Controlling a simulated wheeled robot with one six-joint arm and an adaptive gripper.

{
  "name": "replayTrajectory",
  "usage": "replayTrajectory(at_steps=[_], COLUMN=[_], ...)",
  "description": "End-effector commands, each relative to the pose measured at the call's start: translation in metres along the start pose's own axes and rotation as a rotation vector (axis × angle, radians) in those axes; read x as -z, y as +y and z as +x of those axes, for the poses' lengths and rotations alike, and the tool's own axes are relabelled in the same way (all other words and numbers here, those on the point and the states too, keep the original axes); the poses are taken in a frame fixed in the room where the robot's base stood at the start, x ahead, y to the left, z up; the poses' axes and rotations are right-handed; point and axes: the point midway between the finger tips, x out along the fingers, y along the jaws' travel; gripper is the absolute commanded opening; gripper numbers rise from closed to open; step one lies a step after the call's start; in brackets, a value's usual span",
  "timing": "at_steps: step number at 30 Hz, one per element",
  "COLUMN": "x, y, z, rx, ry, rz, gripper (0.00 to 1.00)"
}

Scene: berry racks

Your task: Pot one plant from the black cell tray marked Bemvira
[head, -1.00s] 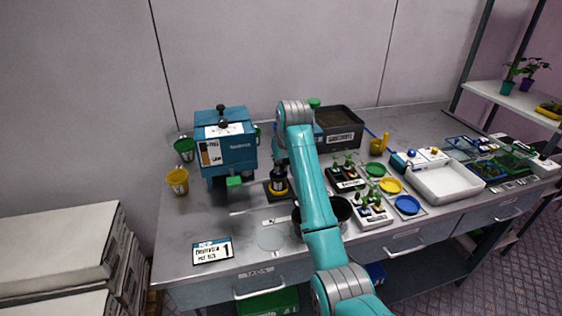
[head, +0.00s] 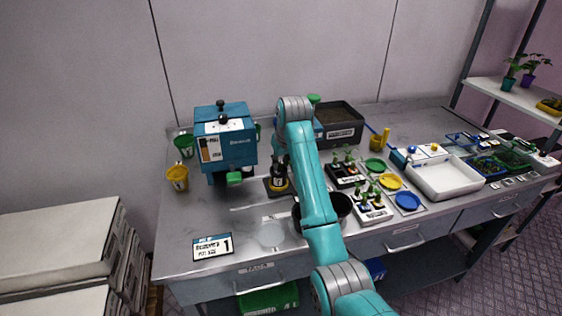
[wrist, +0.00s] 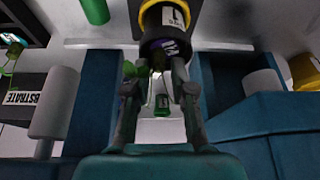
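The black cell tray (head: 346,181) holds small green seedlings and stands right of my arm; its writing is too small to read. A white cell tray (head: 371,213) with seedlings stands in front of it. A dark, labelled, yellow-banded object (head: 278,183) stands on a dark base left of my arm. In the wrist view, my gripper (wrist: 158,75) has its fingers apart around or just before a dark part under a yellow-banded object (wrist: 165,18). Whether the fingers touch it is unclear.
A blue machine (head: 226,145) stands at the left, with a green cup (head: 185,146) and yellow cup (head: 177,178) beside it. A substrate bin (head: 340,133) is behind. Coloured saucers (head: 391,183) and a white tray (head: 445,180) are right. The front left is mostly clear.

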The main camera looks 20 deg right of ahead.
Motion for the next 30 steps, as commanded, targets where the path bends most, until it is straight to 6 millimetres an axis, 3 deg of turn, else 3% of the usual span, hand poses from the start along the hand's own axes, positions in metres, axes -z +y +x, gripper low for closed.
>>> replayTrajectory(at_steps=[18,30], x=[0.000,0.006], y=[0.000,0.000], z=[-0.001,-0.012], rx=[0.000,0.000], ry=[0.000,0.001], rz=[0.000,0.000], gripper=[0.24,0.24])
